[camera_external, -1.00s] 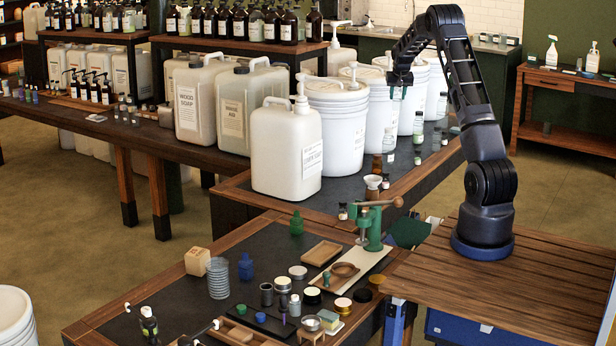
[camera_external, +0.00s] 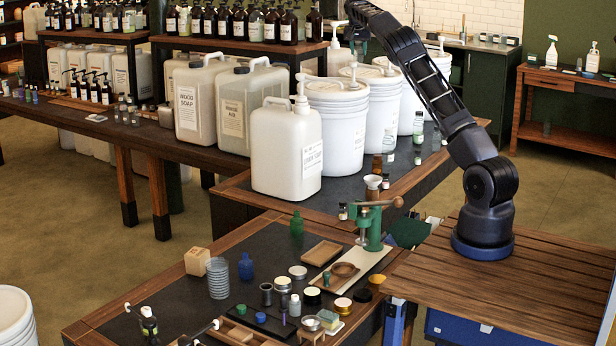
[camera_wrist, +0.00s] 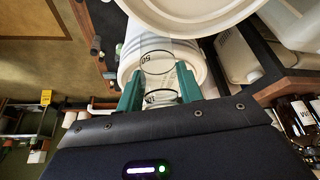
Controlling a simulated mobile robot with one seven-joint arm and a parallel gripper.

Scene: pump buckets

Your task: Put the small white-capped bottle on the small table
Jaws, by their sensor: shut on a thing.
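My gripper (camera_external: 359,52) hangs above the row of white buckets, high over the bench. In the wrist view its two green fingers (camera_wrist: 160,88) are closed on a small clear, pale bottle (camera_wrist: 158,72) with dark-edged oval markings. Its cap cannot be made out there, and it is too small to tell in the outside view. Other small white-capped bottles stand on the bench, such as one (camera_external: 418,128) beside the buckets. A low wooden table (camera_external: 562,84) stands at the back right with spray bottles on it; whether it is the small table is unclear.
White pump buckets (camera_external: 333,135) and a large pale jug (camera_external: 284,160) stand close below the gripper. A shelf of dark bottles (camera_external: 237,22) is to its left. The front bench (camera_external: 250,250) holds a green press (camera_external: 374,230), jars and trays.

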